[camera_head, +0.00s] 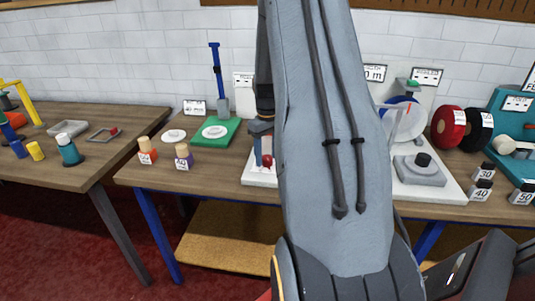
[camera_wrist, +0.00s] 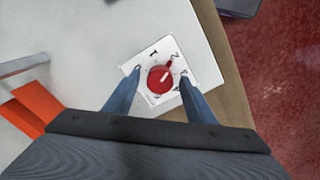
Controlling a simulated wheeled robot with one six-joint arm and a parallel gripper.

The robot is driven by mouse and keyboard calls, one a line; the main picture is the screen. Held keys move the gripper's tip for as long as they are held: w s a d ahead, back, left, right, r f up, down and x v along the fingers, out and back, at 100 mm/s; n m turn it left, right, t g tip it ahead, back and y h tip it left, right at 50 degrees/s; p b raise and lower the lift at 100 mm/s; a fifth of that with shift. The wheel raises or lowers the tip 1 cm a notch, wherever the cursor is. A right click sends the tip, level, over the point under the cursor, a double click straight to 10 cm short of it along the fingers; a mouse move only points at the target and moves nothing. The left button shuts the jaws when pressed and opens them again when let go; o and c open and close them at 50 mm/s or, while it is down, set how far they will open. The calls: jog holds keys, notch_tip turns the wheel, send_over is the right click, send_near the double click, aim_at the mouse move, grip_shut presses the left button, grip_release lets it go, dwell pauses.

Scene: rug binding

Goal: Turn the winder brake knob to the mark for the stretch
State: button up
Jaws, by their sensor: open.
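The red brake knob (camera_wrist: 160,79) sits on a square white dial plate (camera_wrist: 147,55) with dark numerals around it. My gripper (camera_wrist: 159,75) is open, with one blue finger on each side of the knob. I cannot tell whether either finger touches it. In the head view the knob (camera_head: 267,161) shows beside my gripper (camera_head: 262,150), low over the white winder base (camera_head: 258,180). My arm hides much of the winder.
An orange part (camera_wrist: 32,108) lies left of the dial in the wrist view. In the head view, a grey block with a black knob (camera_head: 420,168), a red spool (camera_head: 447,127) and several numbered weights (camera_head: 481,190) stand to the right. A green board (camera_head: 208,142) lies to the left.

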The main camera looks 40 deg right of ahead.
jog(key=c, duration=1)
jog(key=shift+c, duration=0.2)
jog(key=m, duration=0.4)
jog(key=shift+m, duration=0.4)
jog(key=m, duration=0.4)
jog(key=shift+m, duration=0.4)
jog(key=o, duration=1)
